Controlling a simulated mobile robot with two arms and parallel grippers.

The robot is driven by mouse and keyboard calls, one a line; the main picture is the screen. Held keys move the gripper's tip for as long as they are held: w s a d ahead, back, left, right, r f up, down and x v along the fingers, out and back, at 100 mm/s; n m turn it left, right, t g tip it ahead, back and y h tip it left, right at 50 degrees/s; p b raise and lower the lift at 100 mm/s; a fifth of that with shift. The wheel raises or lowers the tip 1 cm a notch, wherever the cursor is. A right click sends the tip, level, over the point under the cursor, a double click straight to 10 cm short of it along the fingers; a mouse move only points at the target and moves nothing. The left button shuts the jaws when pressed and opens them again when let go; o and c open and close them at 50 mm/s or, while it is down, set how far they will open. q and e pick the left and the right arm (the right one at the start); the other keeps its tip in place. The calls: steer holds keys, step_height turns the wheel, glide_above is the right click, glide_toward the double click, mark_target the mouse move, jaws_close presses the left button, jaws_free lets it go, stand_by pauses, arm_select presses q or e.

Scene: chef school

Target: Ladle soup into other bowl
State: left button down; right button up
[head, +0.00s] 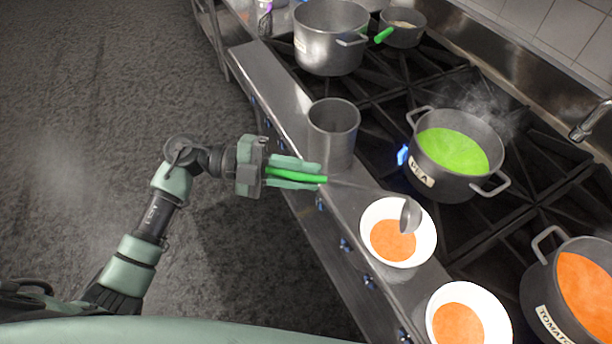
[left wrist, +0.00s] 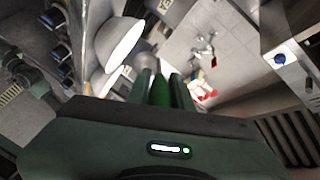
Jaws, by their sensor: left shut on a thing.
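My left gripper (head: 296,174) is shut on the green handle of a ladle (head: 410,216). The ladle reaches right, and its grey scoop is at the upper right rim of a white bowl (head: 368,216) with orange soup. I cannot tell whether the scoop touches the bowl or holds soup. A second white bowl (head: 503,310) with orange soup stands nearer, at the bottom right. A pot labelled "TOMATO" (head: 545,285) holds orange soup at the right edge. A pot labelled "PEA" (head: 425,178) holds green soup. In the left wrist view, my gripper (left wrist: 161,78) grips the green handle.
An empty-looking metal canister (head: 333,155) stands on the steel ledge beside my left gripper. A big pot (head: 330,50) and a small pan (head: 402,36) with a green handle stand at the back. A faucet (head: 590,122) juts in at the right. Floor at left is clear.

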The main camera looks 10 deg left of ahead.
arm_select(q)
step_height(320, 180, down, 6)
steer(key=n+h+b, duration=0.1)
steer(key=h+b, duration=0.2)
steer(key=b, duration=0.4)
steer(key=shift+a+f+b, duration=0.25)
steer(key=shift+a+b, duration=0.1)
steer(key=shift+b, duration=0.05)
steer(key=shift+w+r, duration=0.1)
stand_by(0.7)
